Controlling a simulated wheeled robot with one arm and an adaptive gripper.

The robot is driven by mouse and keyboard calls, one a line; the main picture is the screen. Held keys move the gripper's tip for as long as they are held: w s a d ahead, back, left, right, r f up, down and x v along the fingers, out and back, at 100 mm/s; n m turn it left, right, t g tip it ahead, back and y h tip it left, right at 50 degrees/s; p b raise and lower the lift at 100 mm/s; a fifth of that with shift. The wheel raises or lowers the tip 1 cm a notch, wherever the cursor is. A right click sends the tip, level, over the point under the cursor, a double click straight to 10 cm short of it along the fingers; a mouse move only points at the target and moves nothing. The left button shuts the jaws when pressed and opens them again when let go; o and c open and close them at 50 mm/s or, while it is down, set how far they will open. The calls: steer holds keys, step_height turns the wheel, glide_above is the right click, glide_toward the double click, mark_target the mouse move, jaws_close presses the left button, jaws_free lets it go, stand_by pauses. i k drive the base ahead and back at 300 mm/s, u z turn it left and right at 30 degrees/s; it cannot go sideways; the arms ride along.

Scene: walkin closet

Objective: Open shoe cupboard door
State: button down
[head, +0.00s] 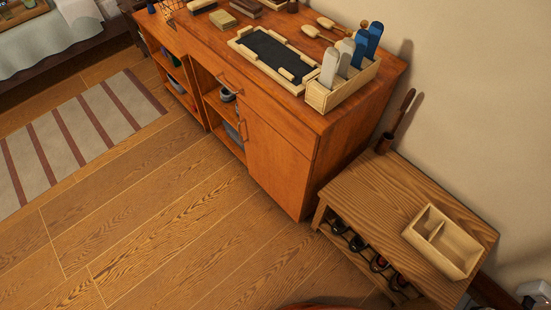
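The orange-brown wooden cupboard (335,150) stands against the wall in the upper middle of the head view. Its door (277,165) is at the right end of the front, under a drawer front (270,112), and looks shut. A thin bar handle (243,130) sits upright near the door's left edge. Another bar handle (229,86) is on the drawer front above. Open shelves (225,120) with dark and grey items lie left of the door. My gripper is not in view.
A low wooden shoe bench (365,190) stands right of the cupboard, with a divided tray (443,242) on top and shoes (357,243) below. The wooden floor (190,220) before the door is clear. A striped rug (80,135) lies left.

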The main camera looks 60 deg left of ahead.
mark_target(281, 170)
steer(key=u, duration=2.65)
steer(key=k, duration=0.5)
steer(key=u, duration=1.1)
steer(key=i, duration=1.05)
steer(key=z, duration=0.8)
